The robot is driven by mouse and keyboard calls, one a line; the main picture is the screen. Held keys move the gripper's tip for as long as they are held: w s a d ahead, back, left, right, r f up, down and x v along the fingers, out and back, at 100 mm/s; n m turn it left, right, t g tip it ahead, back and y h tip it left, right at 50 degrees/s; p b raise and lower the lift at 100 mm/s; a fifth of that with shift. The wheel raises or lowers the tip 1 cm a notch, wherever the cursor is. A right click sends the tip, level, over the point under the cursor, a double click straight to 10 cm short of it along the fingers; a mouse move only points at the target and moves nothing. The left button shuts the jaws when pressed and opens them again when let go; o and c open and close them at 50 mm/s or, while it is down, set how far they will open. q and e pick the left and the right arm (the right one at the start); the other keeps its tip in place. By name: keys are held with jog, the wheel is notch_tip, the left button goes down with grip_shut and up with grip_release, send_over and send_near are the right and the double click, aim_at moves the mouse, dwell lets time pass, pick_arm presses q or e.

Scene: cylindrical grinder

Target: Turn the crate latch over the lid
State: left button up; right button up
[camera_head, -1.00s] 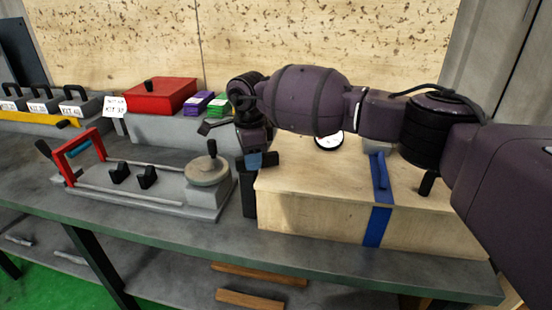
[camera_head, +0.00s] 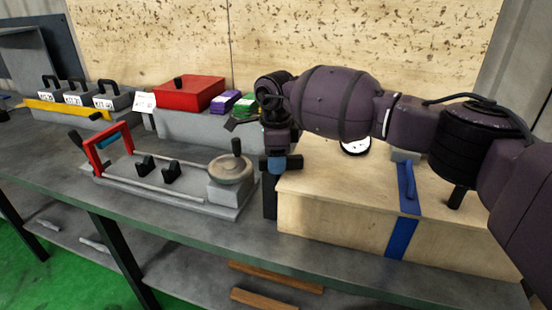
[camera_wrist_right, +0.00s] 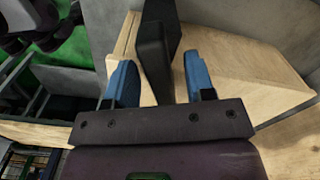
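The wooden crate (camera_head: 330,222), with a flat lid (camera_head: 335,180) on it, stands at the right of the bench. A dark upright bar, which looks like the latch (camera_head: 269,200), is at the crate's left end. In the right wrist view the black latch (camera_wrist_right: 153,60) rises beside the crate (camera_wrist_right: 235,75). My right gripper (camera_head: 280,163) is at the crate's left end, above the bar. In its wrist view the blue fingers (camera_wrist_right: 159,68) are apart, with the latch between them and visible gaps on both sides. My left gripper is out of view.
A blue strap (camera_head: 403,236) and a black peg (camera_head: 456,197) are on the crate. A grey fixture with a handwheel (camera_head: 231,169) and red handle (camera_head: 108,147) lies to the left. A red box (camera_head: 190,93) stands behind. My right arm hides part of the lid.

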jog(key=shift+r, duration=0.25)
notch_tip(320, 180, up, 9)
jog(key=shift+p, duration=0.3)
jog(key=shift+r, duration=0.65)
